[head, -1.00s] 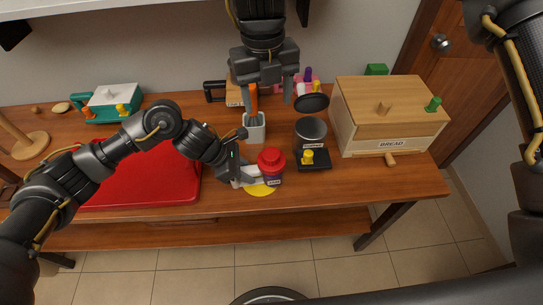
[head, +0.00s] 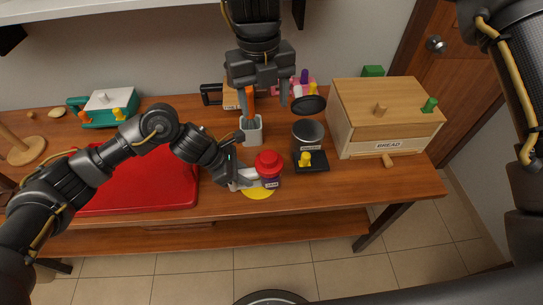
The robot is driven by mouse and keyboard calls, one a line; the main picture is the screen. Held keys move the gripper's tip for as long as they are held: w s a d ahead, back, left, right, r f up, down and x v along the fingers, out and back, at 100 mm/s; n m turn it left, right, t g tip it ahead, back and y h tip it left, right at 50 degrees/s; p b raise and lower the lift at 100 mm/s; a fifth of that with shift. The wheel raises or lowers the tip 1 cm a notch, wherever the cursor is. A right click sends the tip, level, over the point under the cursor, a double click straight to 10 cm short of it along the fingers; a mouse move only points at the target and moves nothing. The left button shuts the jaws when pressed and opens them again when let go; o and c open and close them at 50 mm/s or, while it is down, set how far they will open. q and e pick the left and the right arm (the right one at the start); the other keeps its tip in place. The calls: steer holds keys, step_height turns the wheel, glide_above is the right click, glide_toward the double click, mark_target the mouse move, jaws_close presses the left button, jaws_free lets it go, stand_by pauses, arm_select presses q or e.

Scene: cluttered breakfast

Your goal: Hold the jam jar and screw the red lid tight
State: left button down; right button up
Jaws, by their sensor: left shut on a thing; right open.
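The jam jar (head: 272,183) stands near the front edge of the table, on or just over a yellow round mat (head: 257,195). Its red lid (head: 268,164) sits on top; I cannot tell how tight it is. My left gripper (head: 258,177) comes in from the left and is shut on the jar's side. My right gripper (head: 264,105) hangs from above, behind the jar and over the white utensil holder, with its fingers apart and nothing between them.
A white holder (head: 251,131) with an orange-handled utensil stands behind the jar. A red board (head: 140,183) lies left. A teal toaster (head: 102,107) stands at the back left.

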stand_by(0.4)
arm_select(q)
steer(key=c, duration=1)
jaws_free()
steer(key=shift+v, duration=3.75)
steer(key=v, duration=1.2)
steer(key=shift+f, duration=0.1)
